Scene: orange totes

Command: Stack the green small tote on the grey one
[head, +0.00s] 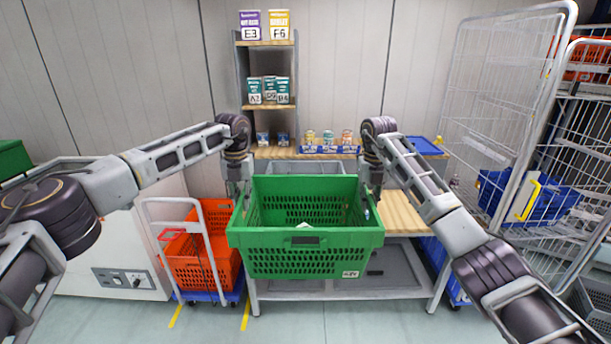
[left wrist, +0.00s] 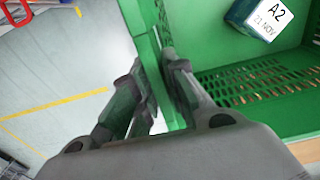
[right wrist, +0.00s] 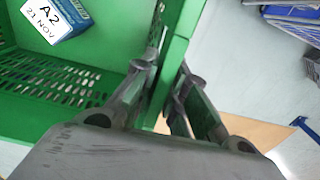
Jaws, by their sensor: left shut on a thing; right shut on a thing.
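The green tote (head: 305,240) hangs level in front of the wooden-topped table, held between my two grippers. My left gripper (head: 241,188) is shut on its left wall, and the left wrist view shows the fingers (left wrist: 163,85) on both sides of that wall. My right gripper (head: 372,186) is shut on its right wall, also in the right wrist view (right wrist: 170,80). A small box labelled A2 (left wrist: 258,18) lies inside the tote; it also shows in the right wrist view (right wrist: 57,17).
An orange tote (head: 203,262) sits on a trolley at left. A wire cage cart (head: 500,90) holding a blue tote (head: 530,200) is at right.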

